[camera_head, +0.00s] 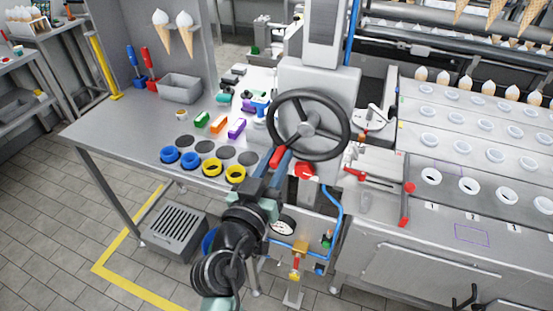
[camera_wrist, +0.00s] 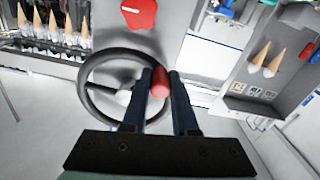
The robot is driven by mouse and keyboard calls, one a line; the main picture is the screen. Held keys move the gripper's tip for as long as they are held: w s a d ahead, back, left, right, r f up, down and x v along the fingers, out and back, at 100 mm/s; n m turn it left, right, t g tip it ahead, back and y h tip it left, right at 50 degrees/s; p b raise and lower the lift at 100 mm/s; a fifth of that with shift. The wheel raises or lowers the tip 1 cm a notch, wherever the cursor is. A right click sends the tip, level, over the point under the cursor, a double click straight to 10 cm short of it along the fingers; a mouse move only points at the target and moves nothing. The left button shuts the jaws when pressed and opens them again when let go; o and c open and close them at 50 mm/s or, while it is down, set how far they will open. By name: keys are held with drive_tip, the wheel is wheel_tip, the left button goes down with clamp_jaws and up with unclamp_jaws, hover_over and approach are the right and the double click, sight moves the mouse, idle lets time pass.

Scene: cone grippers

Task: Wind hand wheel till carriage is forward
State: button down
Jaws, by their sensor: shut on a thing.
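The hand wheel (camera_head: 345,120) has a black rim, a grey hub and a red handle (camera_head: 276,156) at its lower left. It stands in front of a grey machine column. My gripper (camera_head: 278,160) reaches up from below and is shut on the red handle. In the wrist view, the handle (camera_wrist: 160,84) sits between the two dark fingers (camera_wrist: 161,76), and the wheel rim (camera_wrist: 84,92) shows behind and left of them. The fingers hide part of the rim. I cannot tell for sure which part is the carriage; a plate with white-ringed holes (camera_head: 470,215) lies right of the wheel.
A red knob (camera_head: 305,170) sits just below the wheel. The grey table (camera_head: 110,130) on the left carries blue and yellow rings (camera_head: 235,172), coloured blocks and a grey bin (camera_head: 180,86). A red-ended lever (camera_head: 406,203) stands right. A grated box (camera_head: 172,230) is on the floor.

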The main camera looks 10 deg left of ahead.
sight(316, 96)
drive_tip(key=shift+a+r+m+b, duration=0.2)
drive_tip(key=shift+a+m+b, duration=0.2)
drive_tip(key=shift+b, duration=0.5)
wheel_tip(316, 96, up, 6)
drive_tip(key=a+m+b, duration=0.2)
drive_tip(key=m+b, duration=0.9)
drive_tip(key=b, duration=0.3)
drive_tip(key=d+r+m+b, duration=0.2)
drive_tip(key=m, duration=0.4)
drive_tip(key=s+d+r+m+b, duration=0.1)
drive_tip(key=d+r+m+b, duration=0.1)
drive_tip(key=m, duration=0.4)
drive_tip(key=d+r+m+b, duration=0.2)
drive_tip(key=d+m+b, duration=0.1)
drive_tip(key=m, duration=0.3)
drive_tip(key=shift+s+d+r+m+b, duration=0.25)
drive_tip(key=shift+d+m+b, duration=0.05)
drive_tip(key=shift+d, duration=0.05)
drive_tip(key=shift+s+d+f+m+b, duration=0.15)
drive_tip(key=shift+d+f+m+b, duration=0.1)
drive_tip(key=shift+d+m, duration=0.55)
drive_tip(key=shift+s+d+f+m+b, duration=0.1)
drive_tip(key=shift+d+f+m+b, duration=0.2)
drive_tip(key=shift+m, duration=0.8)
drive_tip(key=shift+d, duration=0.1)
